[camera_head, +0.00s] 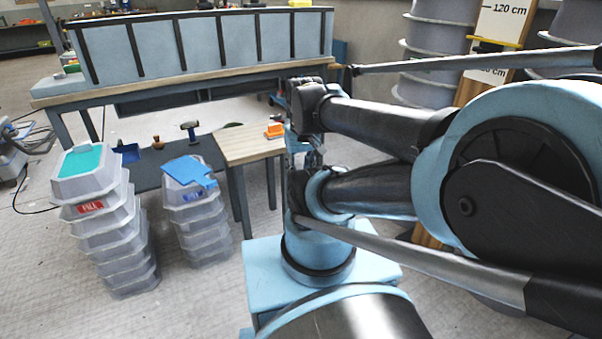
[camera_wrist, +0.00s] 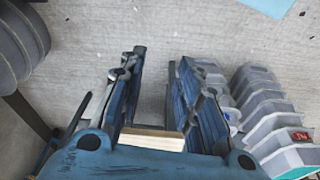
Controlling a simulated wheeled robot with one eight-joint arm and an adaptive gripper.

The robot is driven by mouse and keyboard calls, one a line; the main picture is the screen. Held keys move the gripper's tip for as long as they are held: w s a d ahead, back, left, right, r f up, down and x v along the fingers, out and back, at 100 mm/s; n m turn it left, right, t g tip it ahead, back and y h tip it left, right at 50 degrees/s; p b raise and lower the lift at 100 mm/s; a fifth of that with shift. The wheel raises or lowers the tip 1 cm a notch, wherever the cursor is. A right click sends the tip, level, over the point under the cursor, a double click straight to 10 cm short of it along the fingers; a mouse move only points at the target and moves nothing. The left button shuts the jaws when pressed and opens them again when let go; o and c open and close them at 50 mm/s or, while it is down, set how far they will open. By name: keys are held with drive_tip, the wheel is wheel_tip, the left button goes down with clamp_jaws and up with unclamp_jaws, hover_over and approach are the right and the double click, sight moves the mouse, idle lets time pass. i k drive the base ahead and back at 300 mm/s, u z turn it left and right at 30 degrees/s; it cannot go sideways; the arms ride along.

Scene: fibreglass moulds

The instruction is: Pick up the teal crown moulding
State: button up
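A flat teal piece (camera_head: 82,160) lies on top of the left stack of grey tubs; I cannot make out a moulding profile on it. A teal patch also shows at the lower right corner of the wrist view (camera_wrist: 302,173). My gripper (camera_wrist: 157,58) has its two blue fingers apart, with bare floor visible between the tips. In the head view it is mostly hidden behind my arm, to the right of the small wooden table and well away from the teal piece.
The left tub stack (camera_head: 110,236) and a second stack with a blue piece (camera_head: 188,170) on top stand left of the small wooden table (camera_head: 247,147). An orange item (camera_head: 275,130) lies on that table. A long workbench (camera_head: 180,84) with a large pale-blue mould stands behind.

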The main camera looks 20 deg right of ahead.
sight(85, 171)
drive_tip(key=u, duration=1.5)
drive_tip(key=k, duration=0.35)
drive_tip(key=z, duration=0.6)
drive_tip(key=i, duration=1.65)
drive_tip(key=u, duration=0.2)
